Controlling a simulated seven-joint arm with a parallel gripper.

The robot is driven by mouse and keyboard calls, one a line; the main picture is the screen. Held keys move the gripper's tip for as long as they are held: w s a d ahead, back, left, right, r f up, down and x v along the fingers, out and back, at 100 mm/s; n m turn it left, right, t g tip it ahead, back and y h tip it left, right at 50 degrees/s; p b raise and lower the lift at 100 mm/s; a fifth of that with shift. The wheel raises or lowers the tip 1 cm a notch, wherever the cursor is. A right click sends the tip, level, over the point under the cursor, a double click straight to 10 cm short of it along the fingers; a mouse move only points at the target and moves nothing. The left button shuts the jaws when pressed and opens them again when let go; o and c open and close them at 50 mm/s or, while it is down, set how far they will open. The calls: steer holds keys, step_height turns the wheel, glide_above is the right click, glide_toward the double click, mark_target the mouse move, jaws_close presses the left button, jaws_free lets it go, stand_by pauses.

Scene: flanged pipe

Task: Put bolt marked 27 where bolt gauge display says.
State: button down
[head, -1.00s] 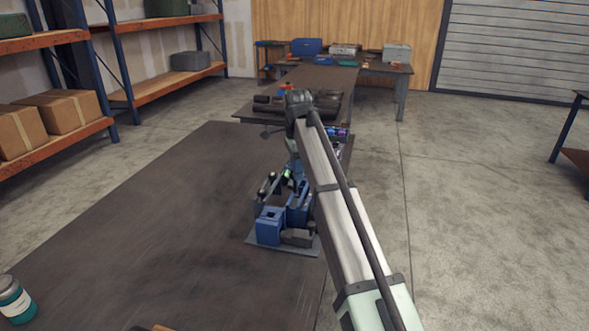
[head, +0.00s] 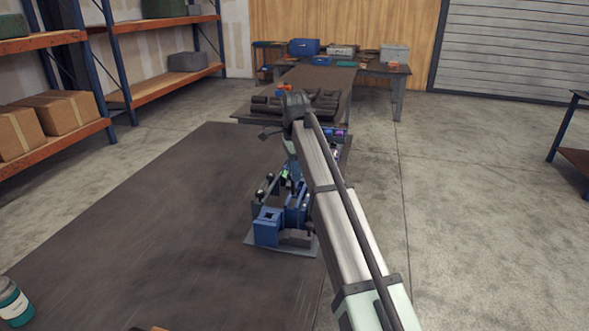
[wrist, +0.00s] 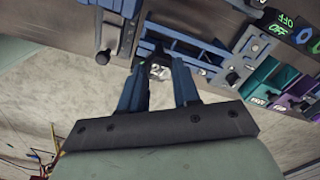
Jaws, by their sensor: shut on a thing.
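My gripper (wrist: 160,66) shows in the wrist view with two blue fingers. It is shut on a bolt (wrist: 158,71) with a pale marked head between the fingertips; the mark starts with a 2, and the rest is hard to read. The blue bolt gauge (head: 268,227) stands on a grey plate in the head view, just below my gripper; my arm covers part of it. In the wrist view a blue slotted frame (wrist: 205,50) lies just beyond the fingers. Teal (wrist: 262,84) and purple (wrist: 282,97) bins with small labels are to the right.
Dark blocks with green lit OFF displays (wrist: 256,45) sit at the upper right of the wrist view. Dark pipes (head: 265,106) lie on the far table. A teal jar (head: 12,300) stands at the near left.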

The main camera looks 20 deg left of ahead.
mark_target(294, 194)
steer(key=shift+f, duration=1.05)
steer(key=shift+f, duration=0.2)
steer(key=shift+f, duration=1.45)
steer(key=shift+f, duration=1.25)
stand_by(0.4)
steer(key=shift+c, duration=1.7)
jaws_free()
steer(key=shift+r, duration=0.1)
steer(key=shift+r, duration=3.45)
